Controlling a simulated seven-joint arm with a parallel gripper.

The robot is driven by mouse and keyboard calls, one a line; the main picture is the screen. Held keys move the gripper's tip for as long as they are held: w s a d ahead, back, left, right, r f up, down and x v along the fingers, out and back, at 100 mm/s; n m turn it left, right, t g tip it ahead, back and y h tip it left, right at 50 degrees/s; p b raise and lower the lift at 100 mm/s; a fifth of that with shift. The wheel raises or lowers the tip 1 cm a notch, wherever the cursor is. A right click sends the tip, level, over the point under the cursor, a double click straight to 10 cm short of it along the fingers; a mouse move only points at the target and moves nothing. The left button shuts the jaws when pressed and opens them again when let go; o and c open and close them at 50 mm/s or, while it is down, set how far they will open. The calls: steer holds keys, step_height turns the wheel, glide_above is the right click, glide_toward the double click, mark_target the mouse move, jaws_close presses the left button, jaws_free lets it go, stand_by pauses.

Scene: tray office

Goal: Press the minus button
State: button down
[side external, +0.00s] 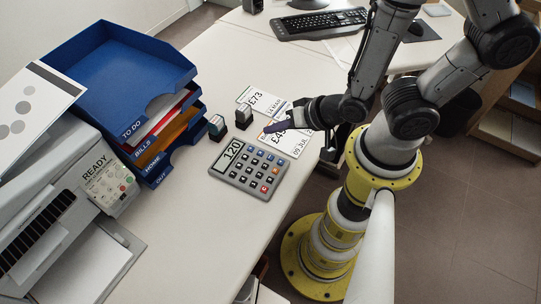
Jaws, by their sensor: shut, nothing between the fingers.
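A grey calculator (249,170) lies on the white desk in the side external view, its display reading 120. It has rows of dark keys with a few blue and orange-red ones at the right side. The minus button cannot be told apart at this size. My gripper (268,130) is shut and empty, with its purple-grey fingers pointing left. It is beyond the calculator's upper right corner and appears above the price cards, apart from the keys.
Price cards (264,102) and two small stamp-like blocks (216,127) are near the calculator. Blue stacked trays (119,75) and a printer (108,187) stand at left. A keyboard (318,25) is at the back. Desk in front of the calculator is clear.

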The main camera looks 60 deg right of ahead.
mark_target(274, 161)
steer(key=shift+f, duration=0.1)
steer(key=shift+f, duration=4.35)
steer(key=shift+f, duration=0.4)
steer(key=shift+f, duration=0.35)
steer(key=shift+r, duration=0.8)
steer(key=shift+r, duration=2.5)
